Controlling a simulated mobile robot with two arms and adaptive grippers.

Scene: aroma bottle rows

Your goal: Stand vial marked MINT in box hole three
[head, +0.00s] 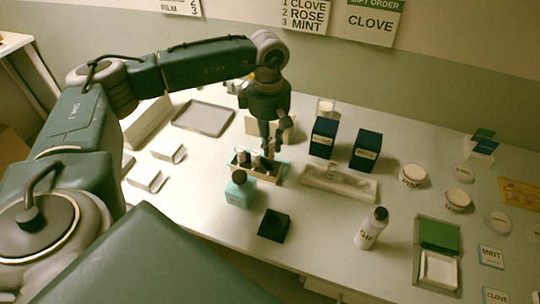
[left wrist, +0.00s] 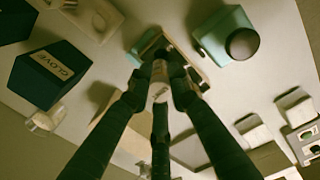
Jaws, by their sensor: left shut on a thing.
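My left gripper (head: 272,148) reaches down over the small wooden box (head: 268,177) with a pale teal edge. In the left wrist view its fingers (left wrist: 160,82) are closed around a vial (left wrist: 158,88) with a white label, too small to read. The box (left wrist: 193,45) shows partly behind the fingers there. In the head view dark-and-white vials (head: 241,156) stand in the left part of the box. The gripper hides the box's right part, so I cannot tell whether the held vial is in a hole or above it. My right gripper is not in view.
A black block (head: 273,225), white tray (head: 340,183), two dark blue boxes (head: 323,138) and a white bottle (head: 371,228) are nearby. A wall sign (head: 305,14) lists CLOVE, ROSE, MINT.

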